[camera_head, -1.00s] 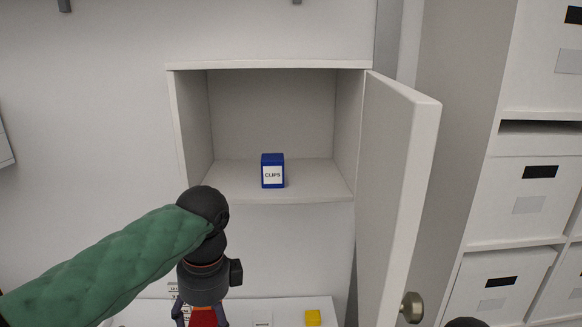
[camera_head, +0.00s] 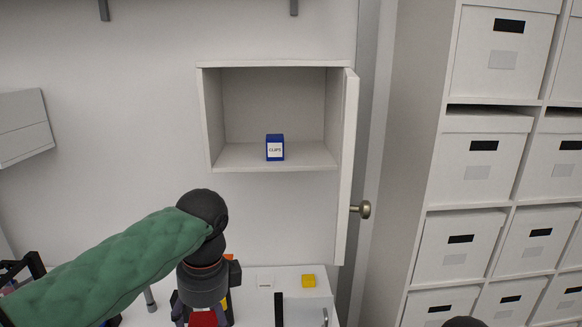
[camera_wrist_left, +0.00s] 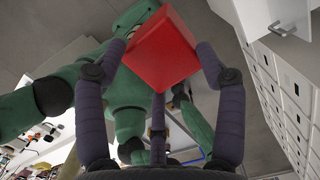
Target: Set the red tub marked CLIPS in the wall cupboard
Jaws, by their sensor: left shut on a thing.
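A red tub (camera_head: 203,319) is held in my left gripper (camera_head: 203,311), low in the head view and below and in front of the cupboard. The left wrist view shows the red tub (camera_wrist_left: 160,48) between the dark fingers; no marking on it is visible. The wall cupboard (camera_head: 274,64) is open at the front, its door (camera_head: 347,170) swung out on the right. A blue tub (camera_head: 275,148) with a white CLIPS label stands upright on the cupboard floor, about the middle. My right gripper is not in view.
The cupboard floor is bare on both sides of the blue tub. A round door knob (camera_head: 362,209) sticks out right. Below, a white surface (camera_head: 262,273) holds a yellow item (camera_head: 308,281) and other small things. Shelves of white boxes (camera_head: 467,161) stand at the right.

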